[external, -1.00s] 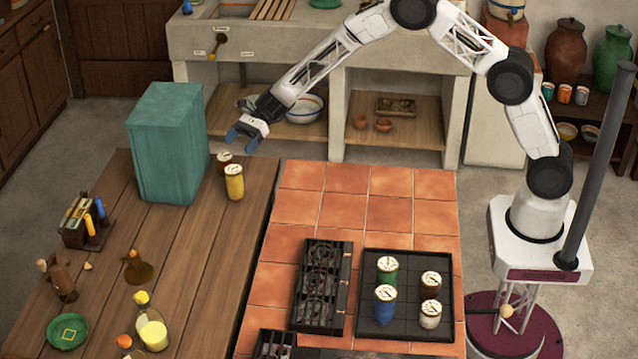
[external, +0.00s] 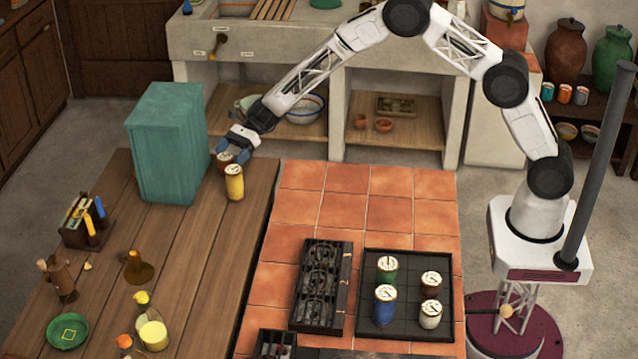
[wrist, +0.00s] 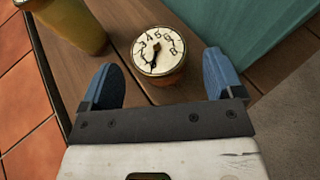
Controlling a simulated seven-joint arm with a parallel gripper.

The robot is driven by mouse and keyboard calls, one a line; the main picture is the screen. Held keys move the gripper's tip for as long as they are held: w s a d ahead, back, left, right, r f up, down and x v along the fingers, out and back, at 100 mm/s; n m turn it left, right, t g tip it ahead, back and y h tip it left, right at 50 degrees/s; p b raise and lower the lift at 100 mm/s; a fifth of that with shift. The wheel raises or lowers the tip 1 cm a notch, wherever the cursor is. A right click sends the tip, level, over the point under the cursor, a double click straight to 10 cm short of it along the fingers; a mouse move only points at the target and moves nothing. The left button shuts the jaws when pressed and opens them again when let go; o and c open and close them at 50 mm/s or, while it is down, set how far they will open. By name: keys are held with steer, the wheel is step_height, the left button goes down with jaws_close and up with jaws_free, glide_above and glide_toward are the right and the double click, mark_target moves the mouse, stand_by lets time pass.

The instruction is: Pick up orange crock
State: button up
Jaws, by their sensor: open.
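The orange crock (external: 224,158) stands on the wooden table beside the teal box, partly hidden by my gripper in the external view. In the wrist view the orange crock (wrist: 158,56) shows a cream lid with a dial of dark numerals and a hand, and an orange-brown body below. My gripper (external: 233,152) is open. In the wrist view its blue fingers (wrist: 164,82) are spread to either side of the crock's near edge, with the crock just ahead of them, not clasped. A yellow crock (external: 234,183) stands close by, at the upper left in the wrist view (wrist: 75,24).
A teal box (external: 168,145) rises close beside the orange crock. Several lidded crocks stand on a black tray (external: 408,262) on the tiles, next to a black grate (external: 322,285). The middle of the wooden table (external: 190,240) is clear.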

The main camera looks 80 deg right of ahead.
mark_target(227, 156)
steer(key=shift+x, duration=1.45)
steer(key=shift+c, duration=0.5)
steer(key=c, duration=1.1)
steer(key=shift+o, duration=0.2)
steer(key=shift+r, duration=0.1)
steer(key=shift+r, duration=1.45)
steer(key=shift+s+r, duration=0.2)
steer(key=shift+s, duration=0.05)
steer(key=s+r, duration=0.1)
steer(key=s, duration=1.4)
steer(key=shift+s+r, duration=0.2)
steer(key=shift+s, duration=0.05)
